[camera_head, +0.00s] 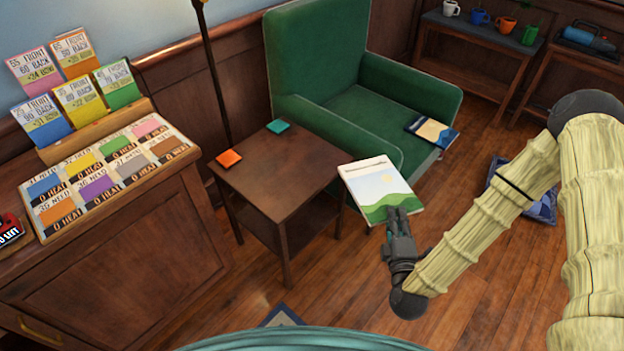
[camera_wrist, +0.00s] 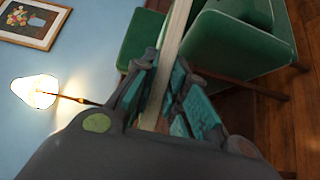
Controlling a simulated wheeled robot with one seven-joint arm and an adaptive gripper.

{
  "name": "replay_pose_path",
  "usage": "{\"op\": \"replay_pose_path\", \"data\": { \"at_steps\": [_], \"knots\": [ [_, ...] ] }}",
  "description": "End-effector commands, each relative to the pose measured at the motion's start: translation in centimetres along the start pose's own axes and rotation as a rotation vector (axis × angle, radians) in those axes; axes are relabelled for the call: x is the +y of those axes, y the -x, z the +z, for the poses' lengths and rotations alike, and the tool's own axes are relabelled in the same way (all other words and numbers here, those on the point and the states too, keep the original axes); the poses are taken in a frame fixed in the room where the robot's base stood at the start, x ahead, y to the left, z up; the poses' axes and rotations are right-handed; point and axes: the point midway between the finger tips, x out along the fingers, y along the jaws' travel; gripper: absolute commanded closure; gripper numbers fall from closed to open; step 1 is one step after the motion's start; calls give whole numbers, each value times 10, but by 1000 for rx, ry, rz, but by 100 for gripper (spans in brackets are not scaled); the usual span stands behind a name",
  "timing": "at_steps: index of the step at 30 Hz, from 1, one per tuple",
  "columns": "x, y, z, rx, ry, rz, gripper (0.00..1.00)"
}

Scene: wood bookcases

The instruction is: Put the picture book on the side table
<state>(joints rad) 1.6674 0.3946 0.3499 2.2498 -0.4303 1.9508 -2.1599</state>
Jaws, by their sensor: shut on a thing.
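In the wrist view the book (camera_wrist: 176,45) shows edge-on between the two fingers of my gripper (camera_wrist: 163,95). The side table (camera_head: 285,165) is dark wood with a square top and a lower shelf. An orange coaster (camera_head: 229,159) and a teal coaster (camera_head: 278,126) lie on its top. The middle and front of the top are bare.
A green armchair (camera_head: 322,48) stands behind the table, with a blue and cream book (camera_head: 432,132) on it. A lamp pole (camera_head: 213,75) rises behind the table. A wooden cabinet (camera_head: 120,270) with cards stands at left. A blue item (camera_head: 541,205) lies on the floor at right.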

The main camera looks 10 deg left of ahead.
Motion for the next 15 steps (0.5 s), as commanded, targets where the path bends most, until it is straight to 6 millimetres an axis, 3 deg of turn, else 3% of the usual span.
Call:
{"op": "replay_pose_path", "data": {
  "at_steps": [1,15],
  "knots": [
    [-11,-7,-6,31,0,6,100],
    [-36,-48,-62,360,0,14,100]
  ]
}}
